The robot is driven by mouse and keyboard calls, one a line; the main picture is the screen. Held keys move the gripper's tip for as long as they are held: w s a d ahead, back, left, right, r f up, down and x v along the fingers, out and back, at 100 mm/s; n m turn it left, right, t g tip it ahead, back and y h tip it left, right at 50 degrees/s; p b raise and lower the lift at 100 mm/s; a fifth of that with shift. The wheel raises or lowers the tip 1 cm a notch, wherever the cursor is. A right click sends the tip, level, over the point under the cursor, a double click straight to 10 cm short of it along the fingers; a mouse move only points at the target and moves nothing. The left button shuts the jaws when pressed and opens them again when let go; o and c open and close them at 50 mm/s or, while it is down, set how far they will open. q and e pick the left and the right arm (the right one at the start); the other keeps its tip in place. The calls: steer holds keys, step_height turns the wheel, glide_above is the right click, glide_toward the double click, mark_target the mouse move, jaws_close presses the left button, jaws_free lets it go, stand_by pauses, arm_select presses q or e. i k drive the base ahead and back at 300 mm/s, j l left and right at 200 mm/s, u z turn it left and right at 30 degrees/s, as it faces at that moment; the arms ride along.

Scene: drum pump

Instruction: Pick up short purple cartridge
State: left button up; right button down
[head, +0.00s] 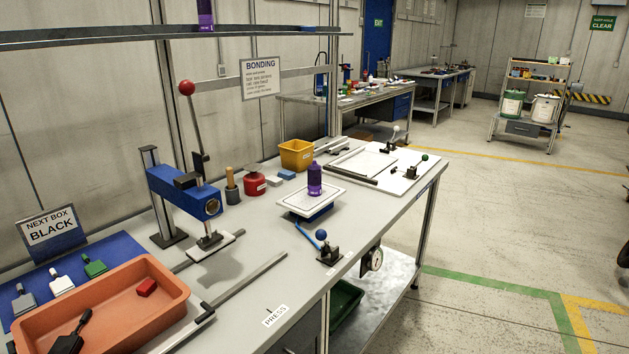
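Neither of my grippers shows in the head view.
A blue press (180,195) with a red-knobbed lever, a red container (255,184) and a yellow bin (296,154) stand left of the plate. A blue-knobbed lever clamp (329,252) is in front. An orange tray (172,282) occupies the near left.

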mark_target(314, 170)
steer(key=u, duration=0.3)
steer(key=i+l+u, duration=0.2)
steer(key=l, duration=0.15)
steer(key=i+l+u, duration=0.1)
steer(key=l+u, duration=0.15)
steer(key=i+l+u, duration=0.2)
steer(key=l, duration=0.3)
steer(key=l+u, duration=0.2)
steer(key=l, duration=0.2)
